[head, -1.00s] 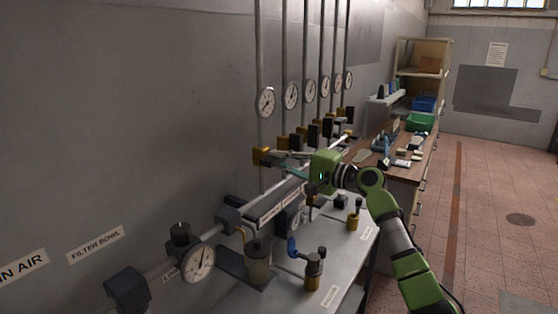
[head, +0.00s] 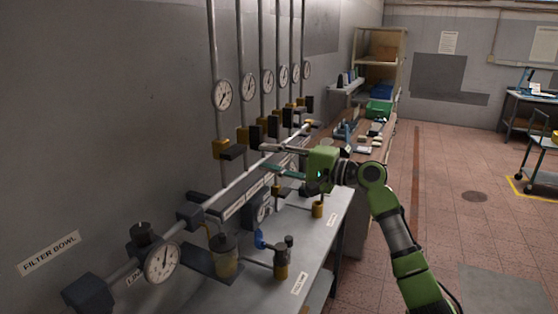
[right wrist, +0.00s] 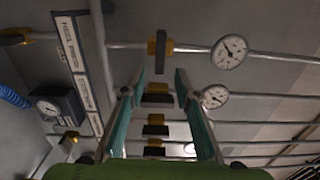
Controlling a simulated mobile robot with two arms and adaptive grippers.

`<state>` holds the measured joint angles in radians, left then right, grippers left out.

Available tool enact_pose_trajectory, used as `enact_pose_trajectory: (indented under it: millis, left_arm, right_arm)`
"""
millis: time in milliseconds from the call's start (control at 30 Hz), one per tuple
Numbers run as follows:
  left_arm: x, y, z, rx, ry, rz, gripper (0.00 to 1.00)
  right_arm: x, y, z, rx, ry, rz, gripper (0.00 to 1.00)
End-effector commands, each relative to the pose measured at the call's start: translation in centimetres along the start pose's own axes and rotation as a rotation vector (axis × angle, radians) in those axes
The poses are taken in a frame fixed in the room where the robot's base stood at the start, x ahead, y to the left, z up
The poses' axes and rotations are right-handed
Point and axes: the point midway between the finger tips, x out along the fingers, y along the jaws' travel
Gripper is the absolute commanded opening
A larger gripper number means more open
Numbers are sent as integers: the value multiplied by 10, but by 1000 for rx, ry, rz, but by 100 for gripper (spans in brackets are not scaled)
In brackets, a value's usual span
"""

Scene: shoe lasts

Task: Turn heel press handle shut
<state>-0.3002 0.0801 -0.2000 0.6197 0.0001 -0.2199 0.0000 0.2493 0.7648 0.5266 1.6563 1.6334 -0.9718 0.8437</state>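A row of pipe valves with yellow bodies and black handles runs along the wall. In the right wrist view a label that appears to read HEEL PRESS (right wrist: 70,42) roughly lines up with the nearest valve, whose black handle (right wrist: 160,52) lies across its pipe. This seems to be the nearest valve in the head view, with a black handle (head: 234,152); I cannot be sure. My right gripper (head: 268,158) is open and empty, to the right of that handle. Its fingertips (right wrist: 158,80) show apart in the right wrist view, with no contact visible. My left gripper is not in view.
Round gauges (head: 222,95) sit on the pipes above the valves. A metal bench (head: 240,292) below holds a filter bowl (head: 224,255) and a blue-handled fitting (head: 280,262). A line gauge (head: 162,262) is at lower left. The tiled floor (head: 450,215) at right is mostly clear.

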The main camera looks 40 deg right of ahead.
Motion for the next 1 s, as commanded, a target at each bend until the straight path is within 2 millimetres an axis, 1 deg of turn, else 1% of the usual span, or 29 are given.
enact_pose_trajectory:
  millis: [33, 100, 267, 867, 1000]
  left_arm:
    - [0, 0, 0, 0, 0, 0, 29]
    - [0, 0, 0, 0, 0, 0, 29]
    - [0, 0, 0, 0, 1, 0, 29]
    - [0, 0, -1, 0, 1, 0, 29]
    - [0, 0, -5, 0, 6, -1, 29]
  right_arm:
    - [-8, 1, 0, 0, 0, 3, 29]
    - [-16, 1, 0, 1, 0, 1, 29]
    - [-26, 0, 0, 0, -1, 1, 29]
    - [-27, 0, 0, 0, 0, 0, 29]
    - [-27, 0, 0, 0, 0, 0, 29]
